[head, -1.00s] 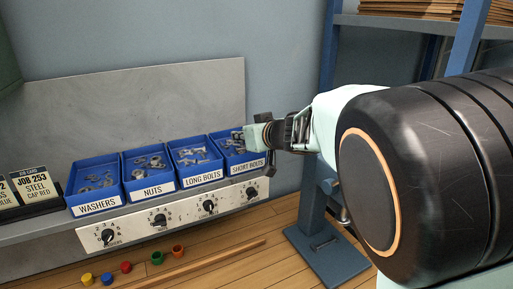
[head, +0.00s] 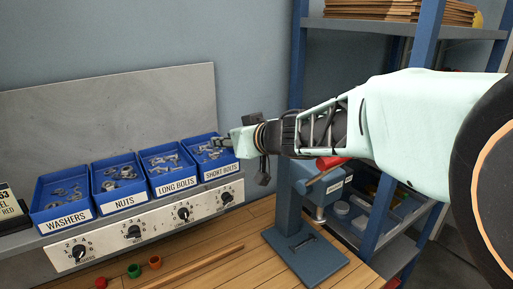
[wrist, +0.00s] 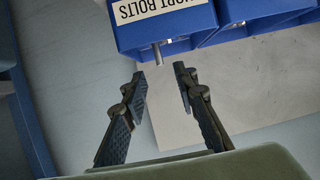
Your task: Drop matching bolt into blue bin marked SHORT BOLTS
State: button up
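The blue bin marked SHORT BOLTS (head: 221,173) is the rightmost in the row, with small grey metal pieces inside. It also shows at the top of the wrist view (wrist: 125,36). My gripper (head: 228,142) reaches in from the right at the bin's right rim. In the wrist view my gripper (wrist: 162,77) has its two fingers clearly apart, with nothing between them. A short grey rod (wrist: 157,54), perhaps a bolt, shows just beyond the fingertips against the bin's edge. I cannot tell whether it is in the air or touching anything.
The LONG BOLTS (head: 174,184), NUTS (head: 123,199) and WASHERS (head: 66,222) bins stand to the left. A panel with several knobs (head: 134,232) runs below. A blue post (head: 297,90) and shelving stand to the right. Small coloured cups are on the wooden surface below.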

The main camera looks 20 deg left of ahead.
jog(key=shift+v, duration=2.15)
jog(key=shift+a+r, duration=0.1)
